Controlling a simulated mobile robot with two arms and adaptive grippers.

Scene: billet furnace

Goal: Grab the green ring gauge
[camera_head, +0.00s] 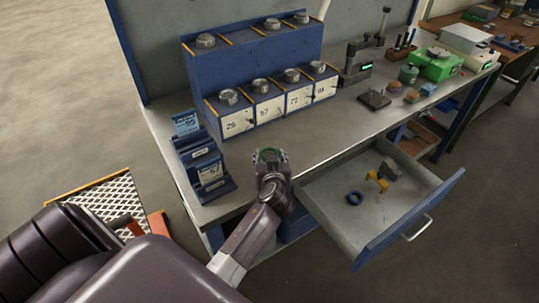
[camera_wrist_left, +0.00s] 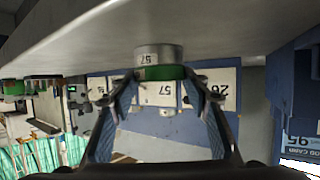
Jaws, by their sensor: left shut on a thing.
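The green ring gauge (camera_head: 267,153) is at the front edge of the workbench, between the fingers of my left gripper (camera_head: 270,158). In the left wrist view, which is upside down, its green band (camera_wrist_left: 163,73) adjoins a silver body marked 57 (camera_wrist_left: 158,54) that touches the bench top. The fingers of my left gripper (camera_wrist_left: 164,88) are on both sides of the green band, shut on the gauge. My right gripper is not in view.
A blue rack (camera_head: 250,65) with several numbered bays and silver cylinders stands behind the gripper. A card holder (camera_head: 202,160) stands to the left. At right, an open drawer (camera_head: 335,215) holds a blue ring (camera_head: 355,198) and a yellow piece (camera_head: 377,180).

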